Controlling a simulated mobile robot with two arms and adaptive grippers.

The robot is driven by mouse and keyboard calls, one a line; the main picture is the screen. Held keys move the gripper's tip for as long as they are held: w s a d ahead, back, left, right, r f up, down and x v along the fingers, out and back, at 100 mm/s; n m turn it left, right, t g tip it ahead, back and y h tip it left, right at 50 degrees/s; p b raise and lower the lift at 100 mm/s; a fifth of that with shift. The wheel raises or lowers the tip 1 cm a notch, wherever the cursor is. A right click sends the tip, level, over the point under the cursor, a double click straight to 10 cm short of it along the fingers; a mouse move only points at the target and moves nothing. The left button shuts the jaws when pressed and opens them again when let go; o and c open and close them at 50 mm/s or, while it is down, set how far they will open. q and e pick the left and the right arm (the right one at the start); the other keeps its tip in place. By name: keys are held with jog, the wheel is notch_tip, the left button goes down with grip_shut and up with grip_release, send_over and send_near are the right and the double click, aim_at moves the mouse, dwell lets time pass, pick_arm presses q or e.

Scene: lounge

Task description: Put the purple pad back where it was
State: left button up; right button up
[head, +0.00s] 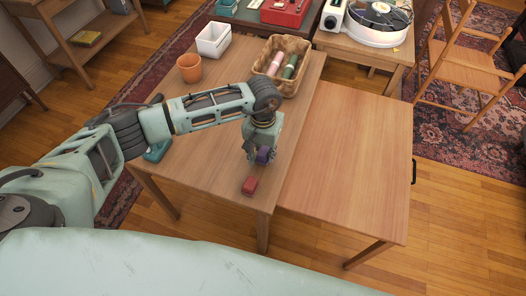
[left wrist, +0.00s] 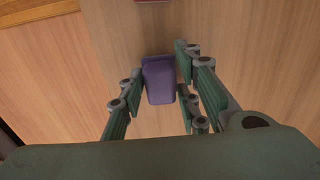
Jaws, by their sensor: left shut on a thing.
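The purple pad (head: 263,155) is between the fingers of my left gripper (head: 258,158), low over the front part of the wooden table (head: 217,125). I cannot tell whether the pad touches the tabletop. In the left wrist view the purple pad (left wrist: 158,82) sits between the green finger pads of the left gripper (left wrist: 160,72), which is shut on it. A red block (head: 250,186) lies on the table just in front of the gripper. My right gripper is not in view.
A wicker basket (head: 304,48) holding rolled items, a terracotta pot (head: 189,68) and a white bin (head: 213,39) stand toward the table's back. A teal object (head: 157,150) lies at its left edge. The adjoining wooden surface (head: 345,160) on the right is bare.

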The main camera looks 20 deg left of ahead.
aim_at(263, 152)
pick_arm(q)
jog(key=shift+f, duration=0.65)
jog(key=shift+f, duration=0.2)
jog(key=o, duration=1.1)
jog(key=shift+r, duration=0.1)
jog(key=shift+r, duration=0.15)
notch_tip(263, 152, up, 12)
jog(key=b, duration=0.1)
